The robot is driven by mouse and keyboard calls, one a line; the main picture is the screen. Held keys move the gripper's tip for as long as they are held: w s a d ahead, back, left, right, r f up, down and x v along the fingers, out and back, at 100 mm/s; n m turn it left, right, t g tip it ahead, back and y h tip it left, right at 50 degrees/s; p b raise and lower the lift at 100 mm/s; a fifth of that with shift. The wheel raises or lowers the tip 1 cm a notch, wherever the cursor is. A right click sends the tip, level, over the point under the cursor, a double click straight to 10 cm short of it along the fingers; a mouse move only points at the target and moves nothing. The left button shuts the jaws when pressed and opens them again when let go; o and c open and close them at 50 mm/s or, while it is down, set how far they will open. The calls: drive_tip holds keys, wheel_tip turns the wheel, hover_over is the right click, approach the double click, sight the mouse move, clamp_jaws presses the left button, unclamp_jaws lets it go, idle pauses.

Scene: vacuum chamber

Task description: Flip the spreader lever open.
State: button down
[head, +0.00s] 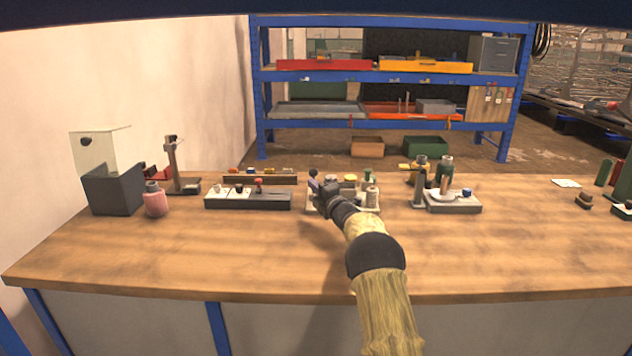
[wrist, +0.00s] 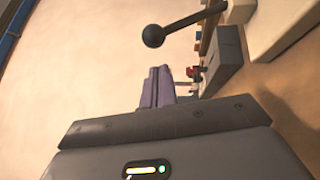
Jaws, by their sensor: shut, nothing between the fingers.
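A lever with a black ball knob (wrist: 153,36) on a thin metal rod (wrist: 190,19) shows at the top of the wrist view. Its rod runs toward a pale base (wrist: 285,22) at the upper right. In the head view the dark knob (head: 313,173) stands just above the end of my gripper (head: 318,188). In the wrist view my gripper's fingers (wrist: 158,88) are together and empty, and the knob appears apart from them. My gripper and arm hide part of the pale-based fixture (head: 370,208) in the head view.
A long block with knobs (head: 248,201) stands left of my gripper, with a pink jar (head: 155,200) and dark box (head: 112,192) farther left. A white-topped fixture (head: 453,203) stands to the right. The front of the wooden bench (head: 200,255) is clear.

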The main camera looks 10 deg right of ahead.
drive_tip(key=shift+w+d+r, duration=0.1)
drive_tip(key=shift+w+d, duration=0.1)
drive_tip(key=shift+w, duration=0.35)
drive_tip(key=shift+w+d+r, duration=0.1)
drive_tip(key=shift+w+d, duration=0.1)
drive_tip(key=shift+w, duration=0.3)
drive_tip(key=shift+r+p, duration=0.2)
drive_tip(key=shift+p, duration=0.45)
